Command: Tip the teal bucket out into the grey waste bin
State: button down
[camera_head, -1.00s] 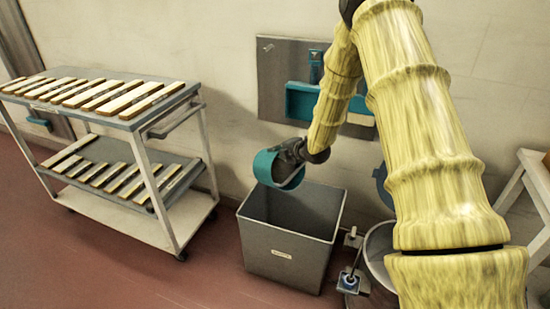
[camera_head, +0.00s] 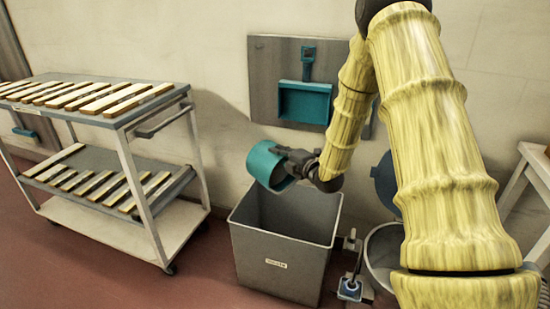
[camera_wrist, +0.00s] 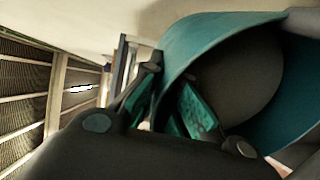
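The teal bucket (camera_head: 264,167) is in my gripper (camera_head: 296,163), above the back left of the grey waste bin (camera_head: 275,265). The bucket lies tilted on its side, its rim end toward my gripper. In the wrist view the bucket (camera_wrist: 205,38) fills the upper right, with its dark inside showing. My gripper (camera_wrist: 168,100) is shut on the bucket's wall at the rim, one finger on either side of it. The bin stands upright on the floor with its top open. The bin's bottom is hidden, and I cannot tell whether anything is left in the bucket.
A shelf trolley (camera_head: 150,130) with several wooden strips stands left of the bin. A wall panel with a teal dustpan (camera_head: 305,101) is behind. A round pail (camera_head: 383,255) and a small blue-based stand (camera_head: 350,288) are close on the bin's right.

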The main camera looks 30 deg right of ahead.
jog(key=shift+s+d+f+t+y+b, duration=0.1)
jog(key=shift+s+t+b, duration=0.5)
jog(key=shift+b, duration=0.4)
jog(key=shift+s+d+f+t+y+b, duration=0.15)
jog(key=shift+s+t+b, duration=0.25)
jog(key=shift+s+b, duration=0.45)
jog(key=shift+s+d+f+t+y+b, duration=0.1)
jog(key=shift+s+t+b, duration=0.45)
jog(key=shift+b, duration=0.55)
jog(key=shift+s+d+r+t+b, duration=0.15)
jog(key=shift+s+t+b, duration=0.1)
jog(key=shift+s+b, duration=0.15)
jog(key=shift+s+r+t+b, duration=0.2)
jog(key=shift+s+b, duration=0.1)
jog(key=shift+b, duration=0.2)
